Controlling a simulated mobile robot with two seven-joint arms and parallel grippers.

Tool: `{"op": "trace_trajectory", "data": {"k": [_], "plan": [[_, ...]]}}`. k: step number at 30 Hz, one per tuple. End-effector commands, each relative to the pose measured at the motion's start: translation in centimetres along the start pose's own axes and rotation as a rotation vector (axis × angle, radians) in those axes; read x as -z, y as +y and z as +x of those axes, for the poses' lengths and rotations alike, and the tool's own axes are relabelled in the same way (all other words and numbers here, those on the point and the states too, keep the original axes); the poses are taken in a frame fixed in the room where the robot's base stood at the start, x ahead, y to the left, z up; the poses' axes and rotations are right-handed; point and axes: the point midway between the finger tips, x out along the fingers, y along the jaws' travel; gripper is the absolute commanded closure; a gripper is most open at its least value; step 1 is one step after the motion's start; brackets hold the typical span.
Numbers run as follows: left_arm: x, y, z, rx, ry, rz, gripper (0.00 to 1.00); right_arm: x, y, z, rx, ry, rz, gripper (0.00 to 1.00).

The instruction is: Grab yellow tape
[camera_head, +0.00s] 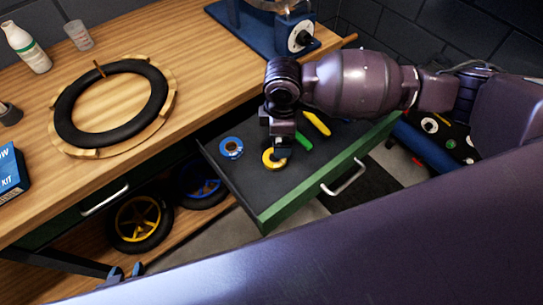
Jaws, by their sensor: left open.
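The yellow tape (269,163) is a small roll lying on the dark floor of the open green drawer (292,209). My left gripper (280,150) points down right over it and hides part of its upper right side. Its jaws are open. I cannot tell whether the fingers touch the roll or are just above it. My right gripper is not in view.
A blue tape roll (231,147) lies left of the yellow tape. A yellow tool (317,123) and a green item (302,141) lie to the right. The wooden bench (190,65) holds a tyre (64,118). Wheels (139,221) stand below.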

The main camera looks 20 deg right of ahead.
Motion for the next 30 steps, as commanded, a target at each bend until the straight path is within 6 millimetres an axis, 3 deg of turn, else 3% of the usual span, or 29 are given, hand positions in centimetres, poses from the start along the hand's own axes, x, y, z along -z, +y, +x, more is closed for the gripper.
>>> {"op": "trace_trajectory", "data": {"k": [9,16,25,30], "plan": [[-1.5,0.2,0.5,-0.002,-0.025,-0.001,0.57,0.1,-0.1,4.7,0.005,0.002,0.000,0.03],[-0.4,0.2,1.1,-0.007,-0.001,0.008,0.57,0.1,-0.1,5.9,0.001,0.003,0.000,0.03],[-2.0,0.2,1.4,-0.011,-0.028,0.016,0.57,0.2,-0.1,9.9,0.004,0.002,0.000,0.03],[-2.1,0.2,1.5,-0.011,-0.030,0.016,0.57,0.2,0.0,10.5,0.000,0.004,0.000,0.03]]}}
